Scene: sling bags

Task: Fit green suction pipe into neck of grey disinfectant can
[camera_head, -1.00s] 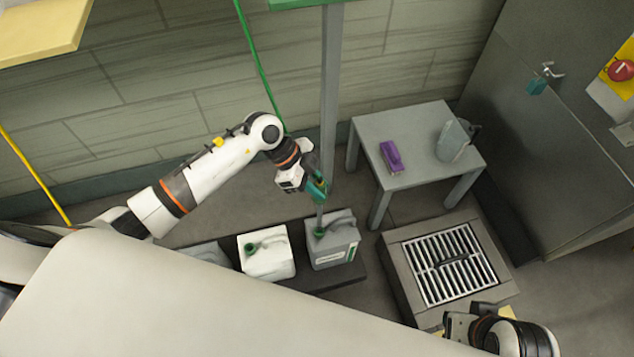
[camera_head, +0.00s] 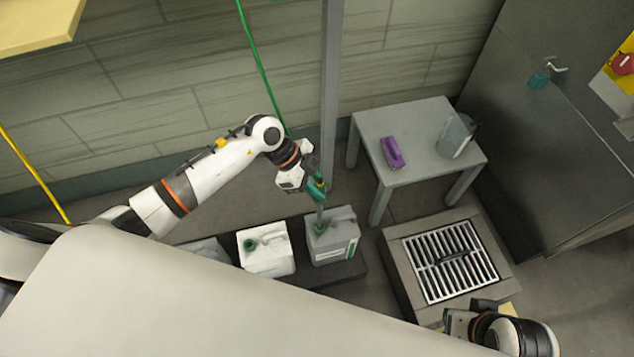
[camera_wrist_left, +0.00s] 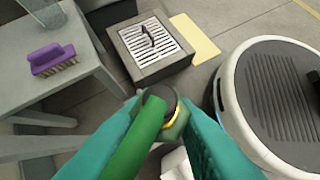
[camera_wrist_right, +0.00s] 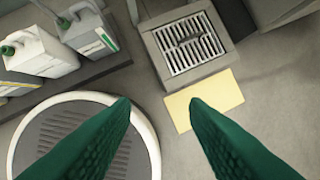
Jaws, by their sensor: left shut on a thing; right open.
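The grey disinfectant can (camera_head: 343,231) stands upright on a dark low platform, with a green neck (camera_head: 319,229) at its top left. It also shows at the top left of the right wrist view (camera_wrist_right: 88,32). My left gripper (camera_head: 316,187) is shut on the green head of the suction pipe (camera_wrist_left: 163,112), above the can. The pipe's thin grey lower part (camera_head: 320,212) points down at the neck. I cannot tell whether its tip is inside the neck or just above it. My right gripper (camera_wrist_right: 160,105) is open and empty above the floor.
A white can (camera_head: 266,248) stands left of the grey one. A grey post (camera_head: 331,90) rises behind my left gripper. A grey table (camera_head: 370,120) holds a purple brush (camera_head: 391,153) and a jug (camera_head: 456,137). A floor drain (camera_head: 450,262) lies right of the cans.

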